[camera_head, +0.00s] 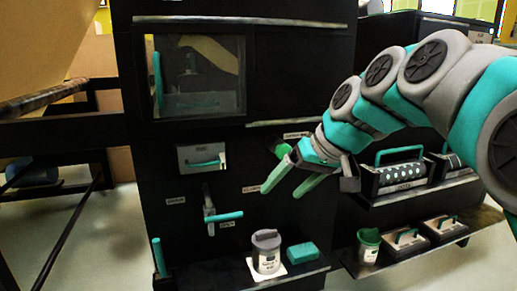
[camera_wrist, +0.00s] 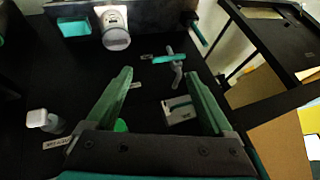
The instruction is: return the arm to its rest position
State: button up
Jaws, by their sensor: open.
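My arm (camera_head: 400,90) reaches in from the right in the head view, bent and grey and teal. My gripper (camera_head: 282,184) is open and empty, its two green fingers spread apart in front of the black cabinet panel. In the wrist view my gripper (camera_wrist: 160,95) also shows open, with nothing between the fingertips. The fingers appear apart from the panel, though the exact gap is hard to tell.
The panel carries a teal lever (camera_head: 222,216), a small drawer (camera_head: 202,157) and a dark window (camera_head: 197,76). A lidded grey-white canister (camera_head: 266,252) and a teal block (camera_head: 302,253) stand on the lower shelf. Right-hand shelves hold a black case (camera_head: 399,174) and a green-lidded cup (camera_head: 368,246).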

jog(key=s+d+f+m+g+h, duration=0.1)
jog(key=s+d+f+g+h, duration=0.2)
jog(key=s+f, duration=0.9)
jog(key=s+d+f+m+g+h, duration=0.2)
jog(key=s+d+f, duration=0.4)
jog(key=s+f, duration=0.6)
jog(key=s+g, duration=0.1)
jog(key=s, duration=0.4)
jog(key=shift+s+d+f+h, duration=0.15)
jog(key=shift+s+f+h, duration=0.2)
jog(key=shift+h, duration=0.05)
